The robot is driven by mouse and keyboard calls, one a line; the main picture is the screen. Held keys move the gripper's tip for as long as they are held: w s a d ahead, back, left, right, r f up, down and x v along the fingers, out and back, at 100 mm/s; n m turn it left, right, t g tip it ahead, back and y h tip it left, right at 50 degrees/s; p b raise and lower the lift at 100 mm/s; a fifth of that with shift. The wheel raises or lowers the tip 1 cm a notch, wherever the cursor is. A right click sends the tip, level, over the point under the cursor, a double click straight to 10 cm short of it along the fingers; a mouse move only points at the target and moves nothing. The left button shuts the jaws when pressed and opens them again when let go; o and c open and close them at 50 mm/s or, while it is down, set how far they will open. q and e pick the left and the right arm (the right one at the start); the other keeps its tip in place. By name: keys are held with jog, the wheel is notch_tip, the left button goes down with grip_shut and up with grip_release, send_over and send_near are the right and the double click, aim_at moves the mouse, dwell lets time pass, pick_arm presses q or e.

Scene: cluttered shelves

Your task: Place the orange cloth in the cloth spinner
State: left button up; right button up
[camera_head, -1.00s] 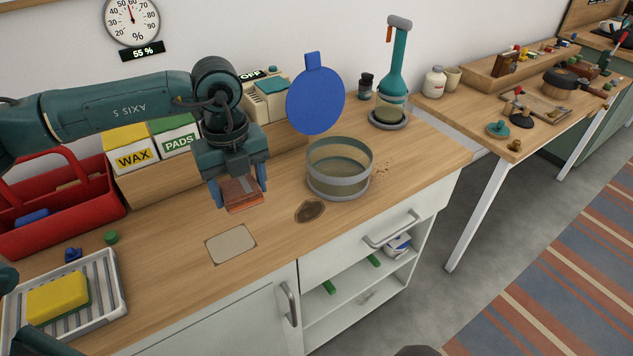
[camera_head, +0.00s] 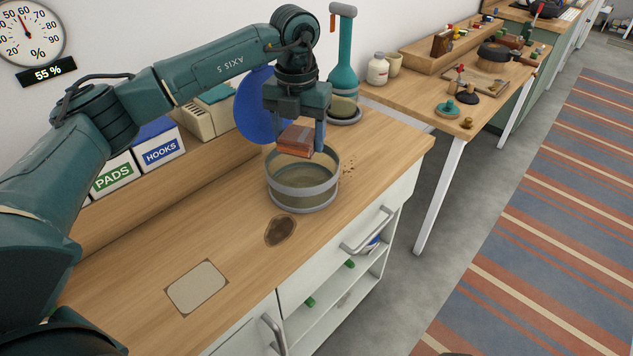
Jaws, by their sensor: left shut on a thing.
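The orange cloth (camera_head: 299,141) is a small folded block held between the fingers of my left gripper (camera_head: 296,145). The gripper is shut on it and points down. The cloth hangs over the back part of the open cloth spinner (camera_head: 303,195), a round tub with grey bands and see-through walls, at or just above its rim. The spinner's blue round lid (camera_head: 256,108) stands raised behind it, partly hidden by my gripper. My right gripper is not in view.
A dark stain (camera_head: 280,231) and a beige square patch (camera_head: 197,288) lie on the wooden counter in front. PADS (camera_head: 112,177) and HOOKS (camera_head: 162,150) boxes stand behind my left arm. A teal-necked vessel (camera_head: 343,60) stands behind the spinner. Brown crumbs lie right of it.

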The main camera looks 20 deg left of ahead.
pick_arm(q)
jog(key=shift+w+d+f, duration=0.1)
jog(key=shift+w+f, duration=0.1)
jog(key=shift+f, duration=0.05)
notch_tip(320, 180, down, 9)
jog(key=shift+r+p, duration=0.1)
jog(key=shift+p, duration=0.35)
jog(key=shift+f, duration=0.35)
jog(key=shift+f, duration=0.2)
jog(key=o, duration=1)
